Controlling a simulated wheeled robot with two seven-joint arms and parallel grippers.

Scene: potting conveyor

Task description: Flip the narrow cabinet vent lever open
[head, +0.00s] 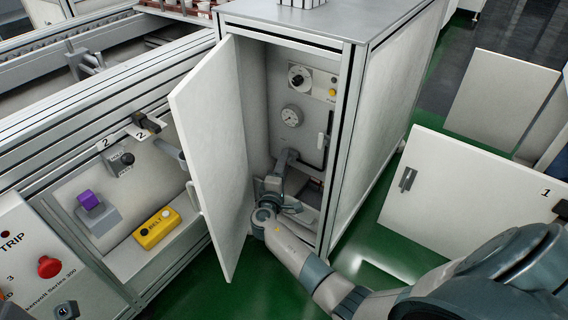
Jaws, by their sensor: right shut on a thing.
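The narrow cabinet (392,97) stands in the middle with its white door (212,150) swung open to the left. Inside, the back panel carries a dial, a gauge and, lower down, a dark angled bar (322,166) that appears to be part of the vent lever. My right arm reaches in from the lower right, and my right gripper (291,156) is inside the cabinet, below the gauge. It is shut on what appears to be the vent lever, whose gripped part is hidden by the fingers. My left gripper is out of view.
The open door and cabinet side wall flank my right arm closely. A conveyor control panel (70,190) is at left, with a yellow box (157,229). White panels stand at right.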

